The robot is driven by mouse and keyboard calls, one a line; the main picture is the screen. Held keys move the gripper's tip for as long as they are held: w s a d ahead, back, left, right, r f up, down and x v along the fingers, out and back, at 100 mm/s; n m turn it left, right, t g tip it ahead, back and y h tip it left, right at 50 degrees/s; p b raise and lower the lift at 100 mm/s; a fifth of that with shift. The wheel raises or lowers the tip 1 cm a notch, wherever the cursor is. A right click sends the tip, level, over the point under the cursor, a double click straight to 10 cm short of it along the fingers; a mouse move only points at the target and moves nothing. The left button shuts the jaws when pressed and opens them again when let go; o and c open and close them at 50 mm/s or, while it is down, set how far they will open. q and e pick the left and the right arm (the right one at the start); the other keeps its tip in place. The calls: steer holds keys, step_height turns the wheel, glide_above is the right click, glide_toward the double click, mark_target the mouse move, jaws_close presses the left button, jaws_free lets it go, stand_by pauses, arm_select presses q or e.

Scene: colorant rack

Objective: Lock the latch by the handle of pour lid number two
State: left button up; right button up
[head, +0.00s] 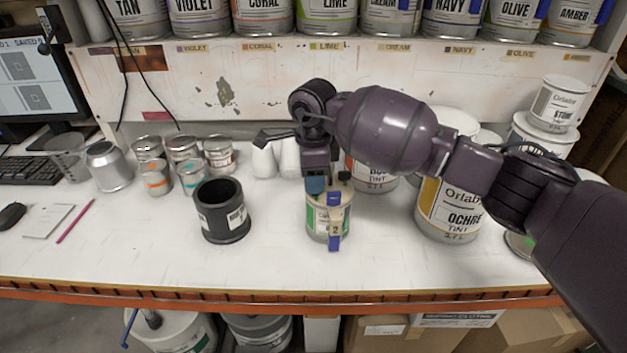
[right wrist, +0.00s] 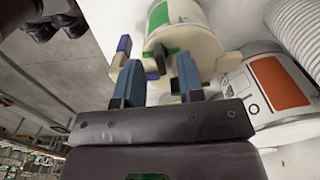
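The can with pour lid number two (head: 318,222) stands upright on the bench, with a green-and-white label. Its cream lid carries a tan strip marked 2 (head: 335,229) and blue tabs (head: 334,243) at the front and near the middle. My right gripper (head: 329,182) points down at the back of this lid. In the right wrist view its two blue-grey fingers (right wrist: 158,82) are apart, with a dark block (right wrist: 155,60) on the lid showing between them. I cannot tell whether they touch it. Whether the latch is locked is unclear. My left gripper is out of view.
A black cup (head: 222,212) stands left of the can, with several small tins behind it. The ochre tint can (head: 448,215) stands to the right, under my right arm. The bench front (head: 250,268) is clear.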

steer(key=shift+f, duration=0.8)
jaws_close()
